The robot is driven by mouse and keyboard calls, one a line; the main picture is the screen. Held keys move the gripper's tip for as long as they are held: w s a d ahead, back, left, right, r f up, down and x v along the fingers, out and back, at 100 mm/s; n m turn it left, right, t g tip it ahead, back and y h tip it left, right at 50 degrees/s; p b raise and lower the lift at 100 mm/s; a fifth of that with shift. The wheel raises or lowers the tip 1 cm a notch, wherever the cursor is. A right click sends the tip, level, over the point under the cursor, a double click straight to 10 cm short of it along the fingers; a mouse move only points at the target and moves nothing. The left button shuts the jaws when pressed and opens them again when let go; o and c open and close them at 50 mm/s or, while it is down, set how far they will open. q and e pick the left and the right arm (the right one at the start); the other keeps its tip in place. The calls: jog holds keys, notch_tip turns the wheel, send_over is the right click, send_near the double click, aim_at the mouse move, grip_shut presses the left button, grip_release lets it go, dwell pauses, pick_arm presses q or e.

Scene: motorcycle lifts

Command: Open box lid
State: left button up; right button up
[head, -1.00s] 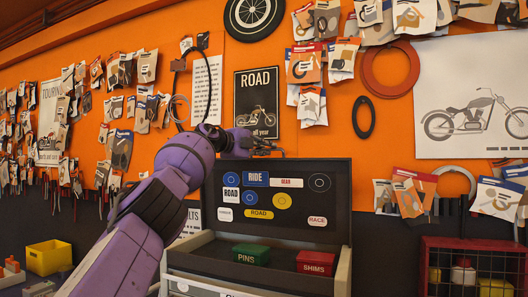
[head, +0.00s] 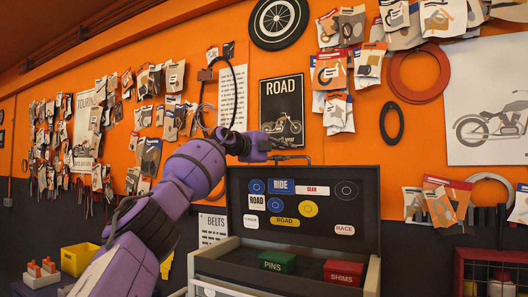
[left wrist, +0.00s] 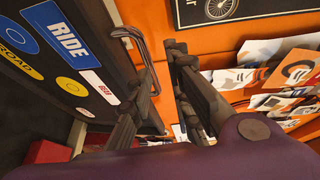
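The box lid (head: 325,212) is a dark panel covered in stickers. It stands raised upright at the back of the box (head: 222,262), whose inside is exposed. My left gripper (head: 296,158) is at the lid's top edge in the head view. In the left wrist view, the lid (left wrist: 62,95) fills the left side, and my left gripper's two dark fingers (left wrist: 162,65) are apart with orange wall showing between them. Nothing shows held between them. One finger overlaps the lid's edge in the picture; I cannot tell whether it touches. My right gripper is not in view.
A green PINS box (head: 277,262) and a red SHIMS box (head: 344,272) sit in the open box. An orange wall with hanging packets and a ROAD poster (head: 281,112) is behind. A yellow bin (head: 78,259) is at lower left, a red wire rack (head: 490,270) at lower right.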

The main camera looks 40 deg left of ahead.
pick_arm(q)
jog(key=s+a, duration=0.1)
jog(key=s, duration=0.7)
jog(key=shift+s+a+r, duration=0.25)
jog(key=shift+s, duration=0.1)
